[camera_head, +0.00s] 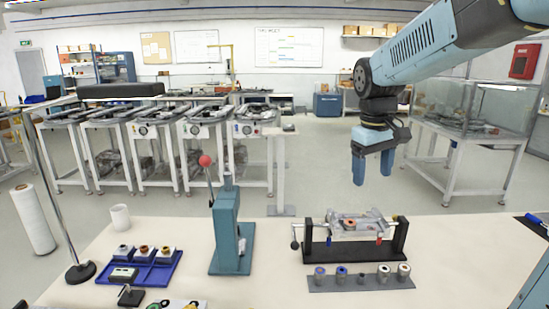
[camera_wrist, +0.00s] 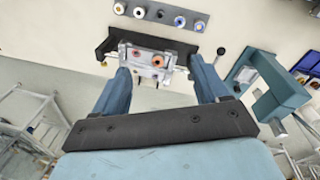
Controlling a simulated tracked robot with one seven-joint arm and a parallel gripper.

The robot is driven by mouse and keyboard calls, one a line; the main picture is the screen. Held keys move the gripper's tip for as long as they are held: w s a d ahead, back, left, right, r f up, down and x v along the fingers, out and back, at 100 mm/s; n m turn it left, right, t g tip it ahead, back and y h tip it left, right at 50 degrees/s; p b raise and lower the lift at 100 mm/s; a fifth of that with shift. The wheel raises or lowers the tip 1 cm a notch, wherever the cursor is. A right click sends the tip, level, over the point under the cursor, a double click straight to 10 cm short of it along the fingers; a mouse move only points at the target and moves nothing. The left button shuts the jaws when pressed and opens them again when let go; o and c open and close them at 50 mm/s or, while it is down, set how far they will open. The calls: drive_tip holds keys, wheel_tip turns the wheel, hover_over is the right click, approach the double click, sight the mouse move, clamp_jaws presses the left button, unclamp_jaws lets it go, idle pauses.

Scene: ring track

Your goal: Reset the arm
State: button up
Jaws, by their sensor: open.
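My gripper (camera_head: 372,168) hangs from my blue arm at the right of the head view, fingers pointing down. It is open and empty, above and behind a black fixture (camera_head: 396,240) on the table. In the wrist view, its two blue fingers (camera_wrist: 160,84) are spread apart, and the fixture (camera_wrist: 185,46) shows beyond them. The fixture carries a light metal part (camera_head: 348,224) with ring-like pieces on it. There is visible space between the fingertips and the fixture in the head view.
A teal lever press (camera_head: 229,235) with a red knob stands left of the fixture. A strip (camera_head: 318,283) with several rings lies in front. A blue tray (camera_head: 152,270) and a white cup (camera_head: 120,217) are at left.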

drive_tip(key=s+d+f+m+t+y, duration=0.1)
drive_tip(key=s+m+t, duration=0.3)
drive_tip(key=s, duration=1.2)
drive_tip(key=shift+s+t, duration=0.15)
drive_tip(key=shift+t, duration=0.15)
